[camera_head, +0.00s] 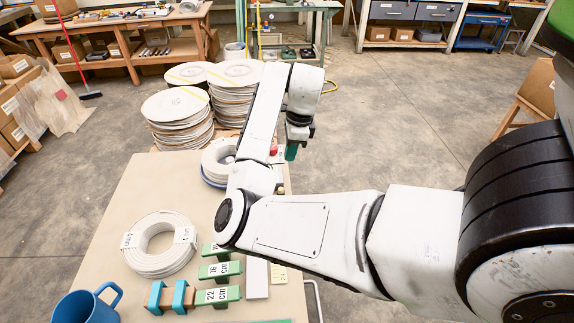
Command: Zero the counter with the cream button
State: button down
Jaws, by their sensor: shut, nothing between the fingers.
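My gripper (291,153) hangs at the end of my arm, pointing down, around the table's far right edge.
The beige table (125,200) holds a white coil (160,245), another coil (220,160), green centimetre-marked blocks (219,269) and a blue mug (87,305). Stacks of white discs (180,120) stand beyond it. Open concrete floor (400,110) lies to the right.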

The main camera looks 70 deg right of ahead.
aim_at(283, 191)
jog(key=f, duration=0.4)
jog(key=w+f, duration=0.1)
jog(key=f, duration=0.3)
jog(key=w+f+p, duration=0.1)
jog(key=f, duration=0.3)
jog(key=shift+a, duration=0.25)
jog(key=shift+f, duration=0.35)
jog(key=shift+a+f+b, duration=0.15)
jog(key=shift+f+b, duration=0.2)
jog(key=shift+f, duration=0.8)
jog(key=shift+s, duration=0.1)
jog(key=shift+r+p, duration=0.55)
jog(key=shift+p, duration=0.05)
notch_tip(283, 191, up, 14)
jog(key=s+d+p, duration=0.1)
jog(key=shift+s+f+p, duration=0.15)
jog(key=shift+s+p, duration=0.25)
